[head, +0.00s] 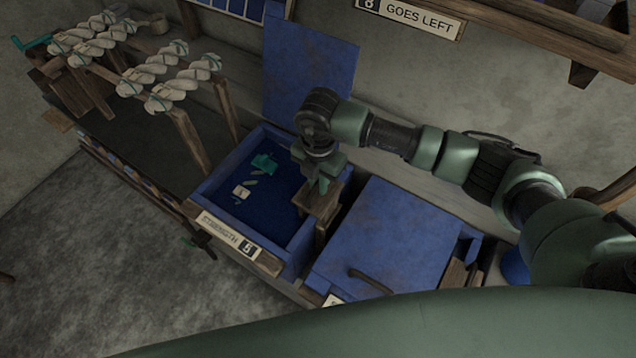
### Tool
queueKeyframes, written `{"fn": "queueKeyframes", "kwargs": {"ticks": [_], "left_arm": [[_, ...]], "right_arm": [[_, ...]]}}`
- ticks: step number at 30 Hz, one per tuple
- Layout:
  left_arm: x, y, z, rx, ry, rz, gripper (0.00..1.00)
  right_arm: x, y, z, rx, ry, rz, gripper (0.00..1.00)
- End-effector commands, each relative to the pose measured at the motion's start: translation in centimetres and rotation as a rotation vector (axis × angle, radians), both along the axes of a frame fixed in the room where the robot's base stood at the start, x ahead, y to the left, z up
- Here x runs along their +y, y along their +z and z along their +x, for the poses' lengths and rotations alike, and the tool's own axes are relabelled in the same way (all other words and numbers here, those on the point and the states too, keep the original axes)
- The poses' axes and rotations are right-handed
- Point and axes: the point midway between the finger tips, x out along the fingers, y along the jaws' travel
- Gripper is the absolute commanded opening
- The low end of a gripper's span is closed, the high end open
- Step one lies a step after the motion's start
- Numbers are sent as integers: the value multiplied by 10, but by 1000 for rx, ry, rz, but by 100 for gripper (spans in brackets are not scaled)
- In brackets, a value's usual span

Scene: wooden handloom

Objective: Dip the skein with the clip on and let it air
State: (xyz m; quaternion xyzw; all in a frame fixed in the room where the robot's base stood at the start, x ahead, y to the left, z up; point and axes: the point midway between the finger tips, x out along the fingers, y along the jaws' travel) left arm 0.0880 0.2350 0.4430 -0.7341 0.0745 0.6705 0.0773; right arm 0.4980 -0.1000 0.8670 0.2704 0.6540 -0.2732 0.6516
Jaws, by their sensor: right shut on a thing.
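In the dark blue liquid (262,208) lie a teal piece (264,163), a small pale tag-like piece (241,191) and some thin bits. I cannot tell whether a skein is under the surface. Several white twisted skeins (172,97) with teal ties lie over a wooden rack (195,145) at the left. My left gripper is not in view.
The vat's blue lid (310,70) stands open behind it. Its front label reads "STRENGTH 5" (228,235). A second vat, to the right, has its blue lid (390,240) shut, with a handle (372,281).

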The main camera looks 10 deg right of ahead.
Motion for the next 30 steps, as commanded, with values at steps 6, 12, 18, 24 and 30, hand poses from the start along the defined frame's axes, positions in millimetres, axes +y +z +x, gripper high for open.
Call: {"fn": "queueKeyframes", "kwargs": {"ticks": [6,12,18,24,30], "left_arm": [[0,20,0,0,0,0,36],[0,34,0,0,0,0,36],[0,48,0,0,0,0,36],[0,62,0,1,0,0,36],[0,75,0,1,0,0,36]], "right_arm": [[-2,27,0,3,-2,-6,0],[-2,47,0,1,-2,-5,0],[-2,67,1,-1,-2,-5,0],[-2,87,1,-1,-1,-6,0],[-2,107,1,-1,-2,-4,0]]}}
